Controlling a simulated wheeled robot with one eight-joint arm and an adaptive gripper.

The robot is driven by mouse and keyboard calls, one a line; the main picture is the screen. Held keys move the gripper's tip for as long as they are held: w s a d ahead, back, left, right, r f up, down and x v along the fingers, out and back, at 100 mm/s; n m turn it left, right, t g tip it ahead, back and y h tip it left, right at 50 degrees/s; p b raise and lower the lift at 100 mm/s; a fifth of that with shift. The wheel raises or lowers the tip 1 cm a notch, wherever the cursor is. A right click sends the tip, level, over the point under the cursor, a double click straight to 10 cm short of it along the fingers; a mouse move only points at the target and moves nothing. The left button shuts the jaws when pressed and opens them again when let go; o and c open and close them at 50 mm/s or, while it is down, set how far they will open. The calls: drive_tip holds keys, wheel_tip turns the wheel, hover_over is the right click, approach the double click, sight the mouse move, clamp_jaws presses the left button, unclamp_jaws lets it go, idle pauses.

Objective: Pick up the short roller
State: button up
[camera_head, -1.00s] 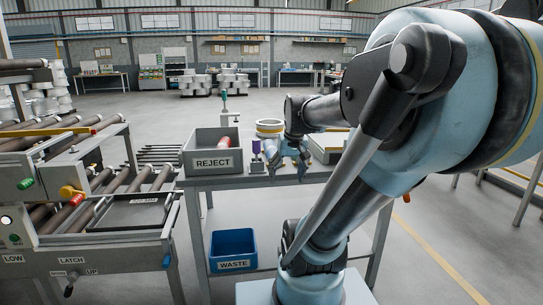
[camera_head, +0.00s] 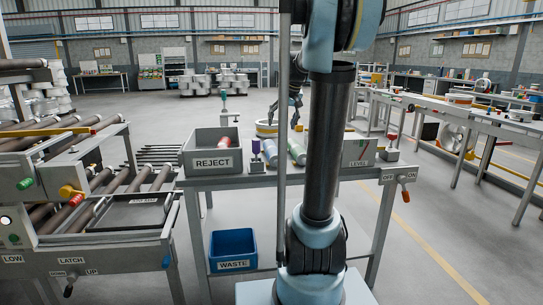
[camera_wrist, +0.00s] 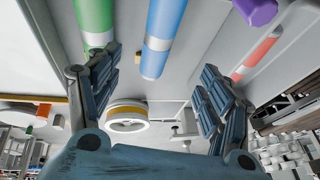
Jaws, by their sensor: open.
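A blue roller (camera_head: 270,152) and a green roller (camera_head: 297,152) lie side by side on the grey worktable (camera_head: 240,181). A red roller (camera_head: 223,143) leans inside the grey REJECT bin (camera_head: 198,161). Which is the short roller is unclear; the ends of the rollers are partly out of view. In the wrist view, the blue roller (camera_wrist: 162,38) shows between the open fingers of my gripper (camera_wrist: 160,65), the green roller (camera_wrist: 95,22) behind the left finger, and the red roller (camera_wrist: 256,56) at right. My gripper (camera_head: 294,116) is empty, above the far side of the table.
A LEVEL box (camera_head: 358,150) and an OFF/ON lever (camera_head: 404,190) are at the table's right. A blue WASTE bin (camera_head: 233,250) sits below. A roller conveyor (camera_head: 100,190) is at left.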

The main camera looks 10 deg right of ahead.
sight(274, 147)
drive_tip(key=x, duration=1.6)
drive_tip(key=shift+d+f, duration=0.1)
drive_tip(key=shift+f, duration=0.25)
clamp_jaws()
drive_tip(key=shift+w+r, duration=0.1)
